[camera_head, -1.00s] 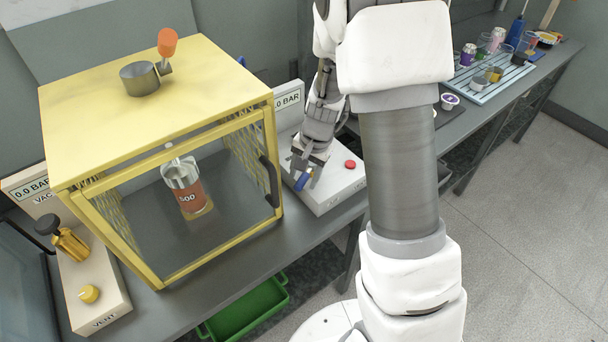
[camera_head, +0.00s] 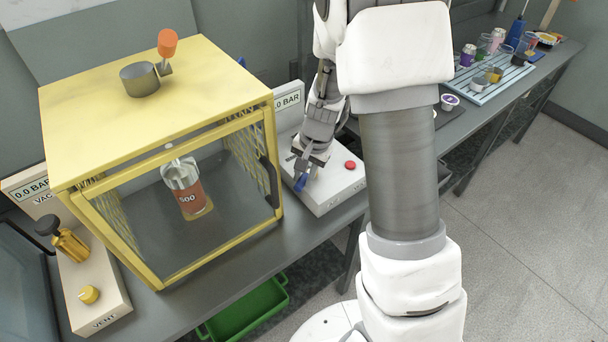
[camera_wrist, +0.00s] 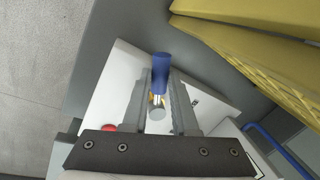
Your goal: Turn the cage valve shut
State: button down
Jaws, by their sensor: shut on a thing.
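The cage valve has a blue lever handle (camera_head: 300,184) on the sloped top of a white control box (camera_head: 335,186), just right of the yellow cage. My gripper (camera_head: 304,172) reaches down over the box and is shut on the blue handle. In the wrist view the blue handle (camera_wrist: 161,68) lies between the two fingers of my gripper (camera_wrist: 160,88), with its silver stem nearer the palm. The fingers hide part of the valve body and the label beneath.
A red button (camera_head: 350,164) sits on the same box, right of my gripper. A light blue rack (camera_head: 480,85) with small items is at the far right.

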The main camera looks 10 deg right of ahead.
jog(key=shift+d, duration=0.15)
dwell(0.8)
jog(key=n+b, duration=0.1)
jog(key=d+n+b, duration=0.1)
jog(key=shift+s+f+n, duration=0.15)
jog(key=shift+s+n, duration=0.15)
jog(key=shift+n, duration=0.1)
jog(key=d+n+b, duration=0.1)
jog(key=n+g+b, duration=0.1)
jog(key=n, duration=0.1)
jog(key=shift+s+d+n+y, duration=0.2)
jog(key=shift+d+n+y, duration=0.1)
jog(key=shift+d, duration=0.1)
jog(key=d+n, duration=0.1)
jog(key=n, duration=0.1)
jog(key=shift+d+n+g, duration=0.15)
jog(key=shift+n+g, duration=0.15)
jog(key=shift+w+d+r+n+g, duration=0.15)
jog(key=shift+d+n, duration=0.3)
jog(key=shift+n, duration=0.45)
jog(key=shift+w+d+r+n+g, duration=0.15)
jog(key=shift+d+n, duration=0.25)
jog(key=shift+n, duration=0.5)
jog(key=shift+f, duration=0.1)
jog(key=c, duration=0.7)
grip_release()
